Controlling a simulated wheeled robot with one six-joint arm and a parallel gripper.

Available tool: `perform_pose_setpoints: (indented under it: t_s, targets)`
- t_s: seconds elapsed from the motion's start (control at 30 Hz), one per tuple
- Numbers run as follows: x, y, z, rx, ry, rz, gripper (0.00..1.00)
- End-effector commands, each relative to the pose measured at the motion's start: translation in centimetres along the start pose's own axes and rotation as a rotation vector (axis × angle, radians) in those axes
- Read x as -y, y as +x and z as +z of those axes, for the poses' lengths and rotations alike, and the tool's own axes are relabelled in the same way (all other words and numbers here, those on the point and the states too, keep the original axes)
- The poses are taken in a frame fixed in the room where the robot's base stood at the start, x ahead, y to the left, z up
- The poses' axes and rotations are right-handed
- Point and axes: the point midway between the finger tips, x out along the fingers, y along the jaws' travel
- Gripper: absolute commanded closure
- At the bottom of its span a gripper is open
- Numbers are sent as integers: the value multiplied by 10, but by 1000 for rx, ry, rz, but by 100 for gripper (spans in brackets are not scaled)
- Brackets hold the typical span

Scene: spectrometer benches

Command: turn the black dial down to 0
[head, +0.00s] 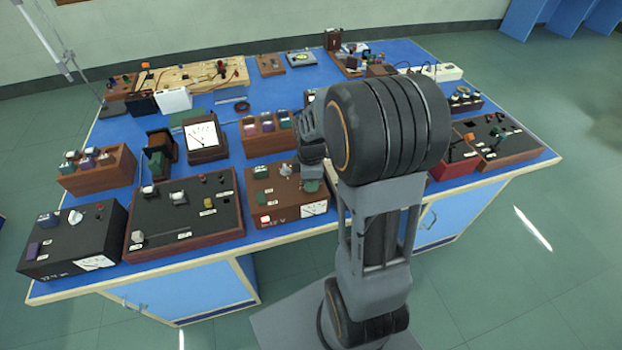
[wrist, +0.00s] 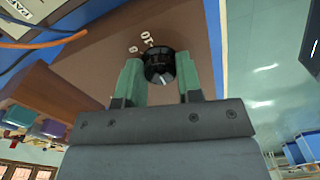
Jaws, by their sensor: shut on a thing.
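The black dial (wrist: 160,68) shows in the wrist view on a brown panel (wrist: 105,62). A pale mark shows on its face, and white figures (wrist: 148,39) are printed on the panel just above it. My gripper (wrist: 158,80) has its two green fingers on either side of the dial, shut on it. In the head view my arm reaches over the right half of the blue table, and my wrist and gripper hide the dial. I cannot read the dial's exact setting.
A brown box (head: 262,208) with a meter stands at the table's front, left of my arm. Several instrument boxes, including a dark panel (head: 150,222), fill the left side. An orange cable (wrist: 45,44) runs near the panel. Open floor lies right of the table.

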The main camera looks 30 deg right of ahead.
Motion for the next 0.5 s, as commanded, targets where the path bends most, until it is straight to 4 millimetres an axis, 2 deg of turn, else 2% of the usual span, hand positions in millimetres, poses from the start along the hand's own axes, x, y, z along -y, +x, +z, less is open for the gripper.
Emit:
perform_pose_setpoints:
  t_s: [0.4,0.43,0.5]
  targets:
    - [-1,-1,0,-1,-7,3,90]
    - [-1,-1,0,-1,-7,3,64]
    - [-1,-1,0,0,-6,3,57]
